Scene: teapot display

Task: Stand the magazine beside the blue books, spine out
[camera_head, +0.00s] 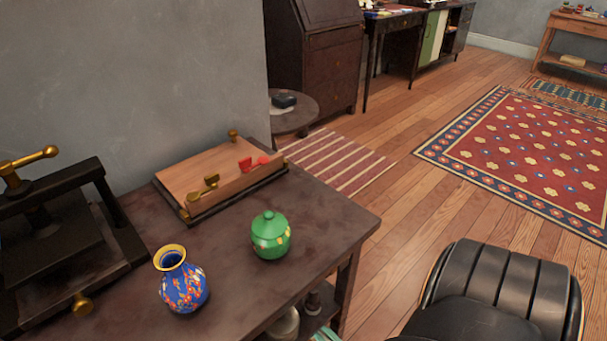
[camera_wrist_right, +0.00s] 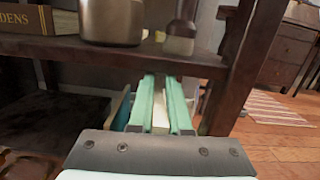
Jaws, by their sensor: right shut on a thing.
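My right gripper (camera_wrist_right: 161,82) shows in the right wrist view with its two mint-green fingers shut on a thin, pale thing (camera_wrist_right: 160,117), which I take to be the magazine. Only a narrow strip of it shows between the fingers, so I cannot tell its spine or its tilt. The fingers reach in below a dark shelf board. A blue upright edge (camera_wrist_right: 121,108) stands just left of the fingers; it may be a blue book, but most of it is hidden. In the head view only a bit of mint green shows at the bottom edge. My left gripper is in neither view.
The shelf board (camera_wrist_right: 60,46) above the fingers bears a dark book (camera_wrist_right: 40,18), a metal pot (camera_wrist_right: 112,22) and a bottle-like thing (camera_wrist_right: 181,32). A dark post (camera_wrist_right: 238,75) stands right. On the tabletop are a blue vase (camera_head: 184,288), green jar (camera_head: 270,238) and wooden box (camera_head: 205,170).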

